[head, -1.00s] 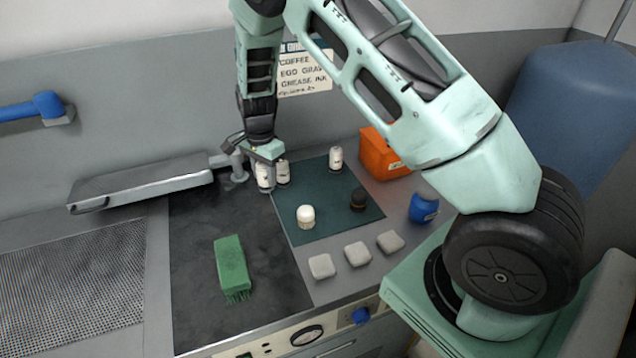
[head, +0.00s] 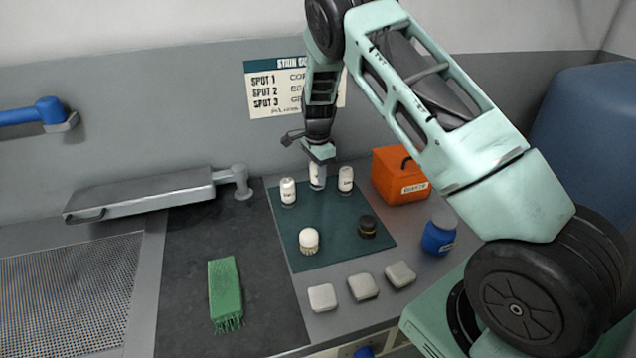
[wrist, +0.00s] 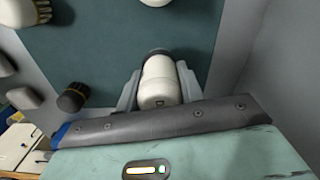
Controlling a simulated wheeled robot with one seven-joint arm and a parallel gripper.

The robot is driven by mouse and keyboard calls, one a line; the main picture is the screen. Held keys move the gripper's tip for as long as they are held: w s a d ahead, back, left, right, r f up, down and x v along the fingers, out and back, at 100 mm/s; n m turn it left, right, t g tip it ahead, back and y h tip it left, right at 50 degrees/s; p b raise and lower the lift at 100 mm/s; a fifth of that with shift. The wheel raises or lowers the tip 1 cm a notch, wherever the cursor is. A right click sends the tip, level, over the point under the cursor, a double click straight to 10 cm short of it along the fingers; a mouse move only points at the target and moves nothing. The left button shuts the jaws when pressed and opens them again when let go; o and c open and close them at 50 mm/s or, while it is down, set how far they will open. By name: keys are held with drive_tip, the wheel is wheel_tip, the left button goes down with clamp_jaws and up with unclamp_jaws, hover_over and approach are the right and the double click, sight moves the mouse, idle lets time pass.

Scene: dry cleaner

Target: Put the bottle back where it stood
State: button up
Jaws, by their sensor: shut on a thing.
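My gripper (head: 318,163) is shut on a white bottle (head: 316,178) at the back of the dark green mat (head: 335,222). In the wrist view the held bottle (wrist: 160,80) sits between the two fingers, its dark end pointing away. The bottle looks upright in the head view. Whether its base touches the mat I cannot tell. One similar white bottle (head: 288,192) stands to its left on the mat, and another (head: 345,180) stands to its right. The fingers partly hide the held bottle's upper part and label.
An orange box (head: 400,176) and blue jar (head: 438,234) are to the right. Several pale pads lie in front. A green brush (head: 225,292) lies left.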

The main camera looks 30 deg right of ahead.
sight(317, 185)
drive_tip(key=shift+f+p, duration=0.65)
drive_tip(key=shift+f, duration=1.5)
drive_tip(key=shift+f, duration=0.1)
drive_tip(key=o, duration=1)
